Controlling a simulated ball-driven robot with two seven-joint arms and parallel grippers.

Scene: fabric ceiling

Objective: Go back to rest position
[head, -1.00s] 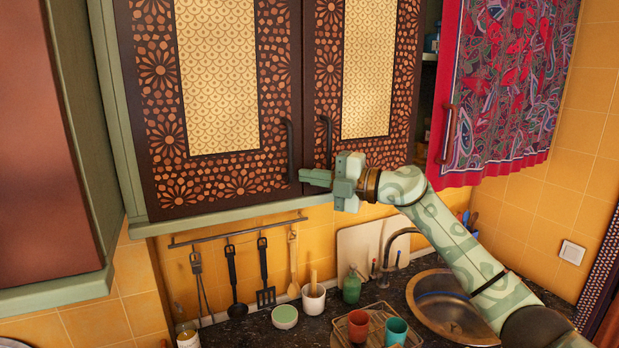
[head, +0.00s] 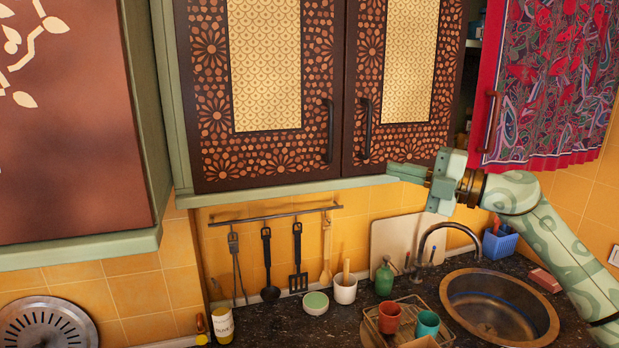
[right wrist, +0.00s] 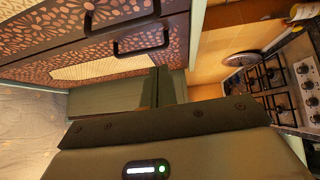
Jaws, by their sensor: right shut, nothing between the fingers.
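My right gripper (head: 392,172) is shut and empty in the head view, just below the lower edge of the brown patterned cabinet (head: 318,110). Its arm comes in from the lower right. Both cabinet doors are closed, and their dark handles (head: 366,128) are up and left of my fingertips. In the right wrist view my gripper's fingers (right wrist: 158,88) are together, with the cabinet doors (right wrist: 180,35) and their handles above them. My left gripper does not show in the head view.
A red patterned curtain (head: 548,80) hangs at the right. Below are a round sink (head: 499,300) with a faucet, a drying rack with cups, a green bottle (head: 384,279) and hanging utensils (head: 266,268). A stove (right wrist: 275,85) shows in the right wrist view.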

